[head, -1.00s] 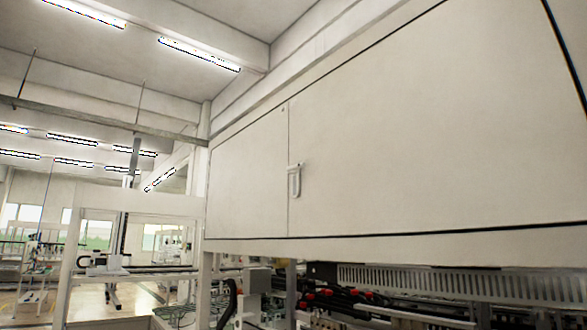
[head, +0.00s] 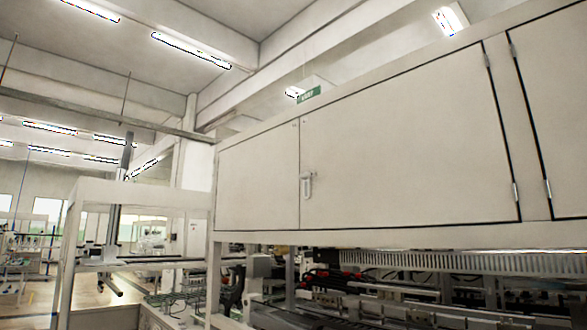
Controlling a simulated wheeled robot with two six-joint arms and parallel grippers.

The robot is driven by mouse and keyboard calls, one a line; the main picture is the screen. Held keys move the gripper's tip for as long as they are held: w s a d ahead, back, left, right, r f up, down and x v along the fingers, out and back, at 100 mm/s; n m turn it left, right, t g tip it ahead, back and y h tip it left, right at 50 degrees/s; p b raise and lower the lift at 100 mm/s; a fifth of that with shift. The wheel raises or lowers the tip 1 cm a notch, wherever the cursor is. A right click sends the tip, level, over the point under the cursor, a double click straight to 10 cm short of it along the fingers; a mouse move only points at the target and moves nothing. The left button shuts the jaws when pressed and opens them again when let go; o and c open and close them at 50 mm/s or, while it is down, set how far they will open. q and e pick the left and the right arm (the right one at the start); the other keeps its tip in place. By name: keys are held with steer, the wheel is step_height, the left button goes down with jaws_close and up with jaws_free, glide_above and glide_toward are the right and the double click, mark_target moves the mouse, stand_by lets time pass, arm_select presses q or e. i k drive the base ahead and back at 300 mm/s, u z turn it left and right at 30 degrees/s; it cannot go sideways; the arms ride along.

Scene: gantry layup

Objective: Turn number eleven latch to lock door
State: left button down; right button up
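A light-coloured cabinet door (head: 410,150) fills the right part of the head view and appears shut in its frame. A small pale latch (head: 306,186) sits at the door's left edge, by the seam with the left panel (head: 256,180). The latch hangs with its long side upright. No number can be read on it. Hinges (head: 515,192) show on the door's right edge. Neither of my grippers is in view.
Below the cabinet is an open bay with a slotted rail (head: 450,259), red and black parts (head: 325,280) and machinery. A white frame (head: 130,195) stands at the left. A green sign (head: 309,94) shows above the cabinet. Some floor is visible at the lower left.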

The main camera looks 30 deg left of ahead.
mark_target(305, 177)
steer(key=z, duration=1.05)
steer(key=k, duration=0.1)
steer(key=u, duration=2.25)
steer(key=i, duration=1.3)
steer(key=z, duration=0.35)
